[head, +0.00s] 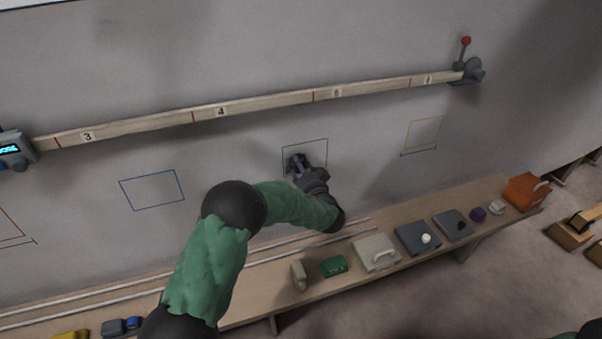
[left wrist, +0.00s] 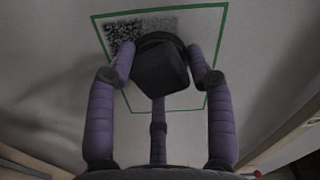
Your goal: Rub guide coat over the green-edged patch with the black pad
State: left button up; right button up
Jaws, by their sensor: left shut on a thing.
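The green-edged patch (head: 319,150) is a square outline on the grey hull wall, partly hidden by my left gripper (head: 302,168). In the left wrist view, the patch (left wrist: 188,103) has a dark speckled coating (left wrist: 124,42) in its upper left and a thinner grey band along the top; the rest looks bare. The black pad (left wrist: 161,70) is held between the purple fingers of my left gripper (left wrist: 160,80), in front of the patch, beside the speckled area. I cannot tell if the pad touches the wall. My right gripper is not in view.
A numbered wooden rail (head: 265,104) crosses the wall above the patch, with a red-knobbed lever (head: 466,55) at its right end. Blue-edged (head: 152,190) and orange-edged (head: 423,134) patches flank it. Below, a wooden bench (head: 372,222) carries a green block (head: 334,266) and several other tools.

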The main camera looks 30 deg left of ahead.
pick_arm(q)
jog(key=shift+a+r, duration=0.1)
jog(key=shift+r, duration=3.4)
notch_tip(320, 180, down, 13)
jog(key=shift+f, duration=0.15)
jog(key=o, duration=0.3)
jog(key=c, duration=0.3)
jog(key=shift+s+d, duration=0.1)
jog(key=shift+d, duration=0.1)
jog(key=shift+s+d, duration=0.35)
jog(key=shift+d, duration=0.05)
jog(key=shift+w+d, duration=1)
jog(key=shift+w, duration=0.15)
